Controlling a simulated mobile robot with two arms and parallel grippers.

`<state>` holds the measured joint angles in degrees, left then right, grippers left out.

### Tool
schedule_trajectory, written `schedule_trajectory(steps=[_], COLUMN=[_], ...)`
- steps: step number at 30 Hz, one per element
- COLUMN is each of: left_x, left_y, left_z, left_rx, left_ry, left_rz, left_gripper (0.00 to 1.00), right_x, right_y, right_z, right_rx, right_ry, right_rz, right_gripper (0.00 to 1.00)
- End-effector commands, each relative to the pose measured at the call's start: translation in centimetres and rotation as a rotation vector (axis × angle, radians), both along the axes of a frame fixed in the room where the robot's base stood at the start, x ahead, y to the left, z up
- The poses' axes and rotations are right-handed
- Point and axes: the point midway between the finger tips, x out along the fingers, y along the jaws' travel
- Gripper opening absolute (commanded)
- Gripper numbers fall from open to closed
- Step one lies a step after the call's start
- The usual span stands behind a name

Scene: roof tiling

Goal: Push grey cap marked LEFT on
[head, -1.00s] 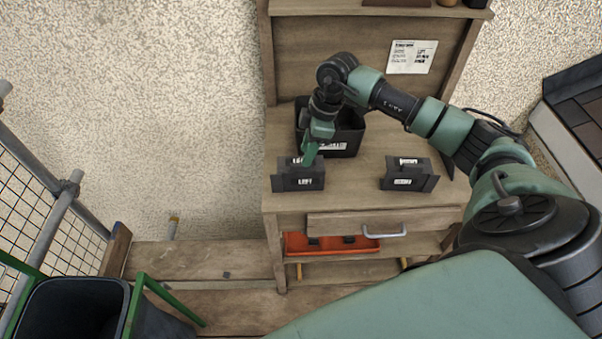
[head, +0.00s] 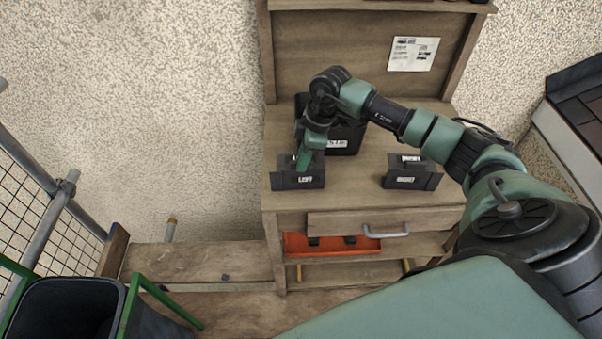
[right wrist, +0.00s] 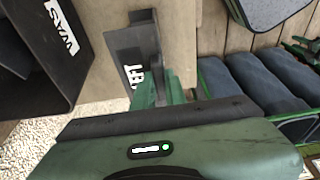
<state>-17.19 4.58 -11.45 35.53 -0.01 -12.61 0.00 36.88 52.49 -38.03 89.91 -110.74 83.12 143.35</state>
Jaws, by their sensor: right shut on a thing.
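The dark grey cap marked LEFT (head: 298,180) is on the wooden bench top, near its front left corner. Its white lettering also shows in the right wrist view (right wrist: 133,76). My right gripper (head: 303,162) reaches down onto it from above and behind, its green fingers shut at its upper edge. In the right wrist view the green fingers (right wrist: 160,90) are right against the dark piece. The exact contact between fingertips and cap is hidden. My left gripper is not in view.
A similar dark piece (head: 411,175) sits to the right on the bench. A black bin (head: 350,137) with a white label stands behind my gripper. A half-open drawer (head: 385,218) and an orange tray (head: 330,246) are below. The middle of the bench front is clear.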

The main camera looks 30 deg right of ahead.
Motion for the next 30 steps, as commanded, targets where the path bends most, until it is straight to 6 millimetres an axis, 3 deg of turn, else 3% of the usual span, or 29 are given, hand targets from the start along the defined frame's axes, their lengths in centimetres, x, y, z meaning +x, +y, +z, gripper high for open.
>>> schedule_trajectory(steps=[11,30], left_x=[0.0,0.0], left_y=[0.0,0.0], left_z=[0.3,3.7], left_rx=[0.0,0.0], left_ry=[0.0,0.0], left_rz=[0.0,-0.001], left_gripper=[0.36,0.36], right_x=[0.0,0.0], right_y=[0.0,0.0], right_z=[0.4,4.3], right_rx=[0.0,0.0], right_ry=[-0.001,-0.001], right_rz=[0.0,0.0], right_gripper=[0.0,0.0])
